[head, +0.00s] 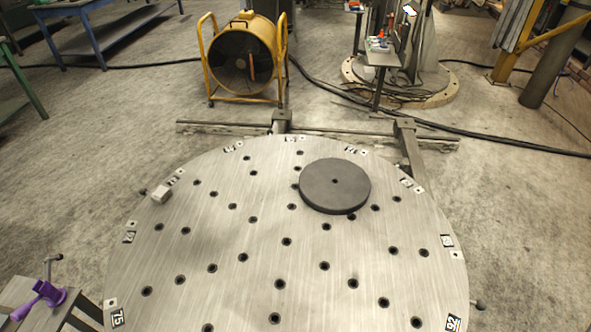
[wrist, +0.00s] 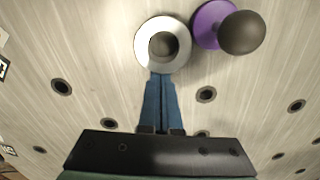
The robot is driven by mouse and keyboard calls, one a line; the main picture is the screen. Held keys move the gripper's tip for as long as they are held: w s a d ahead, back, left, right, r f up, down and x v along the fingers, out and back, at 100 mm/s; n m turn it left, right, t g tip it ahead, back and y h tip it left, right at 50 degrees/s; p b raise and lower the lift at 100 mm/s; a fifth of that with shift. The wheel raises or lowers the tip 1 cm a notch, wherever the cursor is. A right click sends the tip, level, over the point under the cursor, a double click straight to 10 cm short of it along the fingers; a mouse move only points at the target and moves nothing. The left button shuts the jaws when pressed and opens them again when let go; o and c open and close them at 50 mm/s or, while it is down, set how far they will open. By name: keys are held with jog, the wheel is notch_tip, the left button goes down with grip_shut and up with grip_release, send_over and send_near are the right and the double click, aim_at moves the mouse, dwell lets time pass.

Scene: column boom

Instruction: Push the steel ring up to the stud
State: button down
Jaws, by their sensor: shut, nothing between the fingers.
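The steel ring (wrist: 143,45), a bright flat ring with a dark centre, lies on the drilled metal plate in the wrist view. The stud (wrist: 240,33) stands just right of it, with a dark round knob and a purple base (wrist: 207,27). A narrow gap seems to separate ring and purple base. My gripper (wrist: 161,78) is shut, its blue fingers side by side and empty. The fingertips are at the ring's near edge; I cannot tell whether they touch it. Ring, stud and gripper are not seen in the head view.
The round drilled table (head: 225,225) carries a dark disc (head: 335,186) and a small grey block (head: 162,193) at its left rim. A purple object (head: 42,296) is at lower left. A yellow fan (head: 243,60) stands behind. The table's middle is clear.

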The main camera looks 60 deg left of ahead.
dwell(0.3)
notch_tip(320, 180, up, 13)
jog(key=w+a+r+m+t+y, duration=0.3)
jog(key=w+r+t, duration=0.6)
jog(key=w+r, duration=1.25)
jog(key=w+d+r+t+y, duration=0.1)
jog(key=w+d+r+t, duration=0.1)
jog(key=r, duration=0.3)
jog(key=w+d+r+t, duration=0.2)
jog(key=w+r, duration=0.1)
jog(key=r, duration=0.3)
jog(key=d+r+m+t, duration=0.1)
jog(key=d+r+t, duration=0.2)
jog(key=r, duration=0.6)
jog(key=d+r+m+t, duration=0.1)
jog(key=d+r+t, duration=0.25)
jog(key=r, duration=0.55)
jog(key=s+d+r+m+t+h, duration=0.1)
jog(key=s+d+r+t, duration=0.3)
jog(key=r, duration=0.5)
jog(key=s+d+r+m+t+h, duration=0.1)
jog(key=s+d+r+t+h, duration=0.2)
jog(key=r, duration=0.7)
jog(key=s+d+t, duration=0.1)
jog(key=s+d, duration=0.1)
jog(key=s, duration=0.1)
jog(key=shift+r+m+p, duration=0.15)
jog(key=shift+m+p, duration=0.15)
jog(key=shift+p, duration=0.05)
jog(key=shift+s+d, duration=0.1)
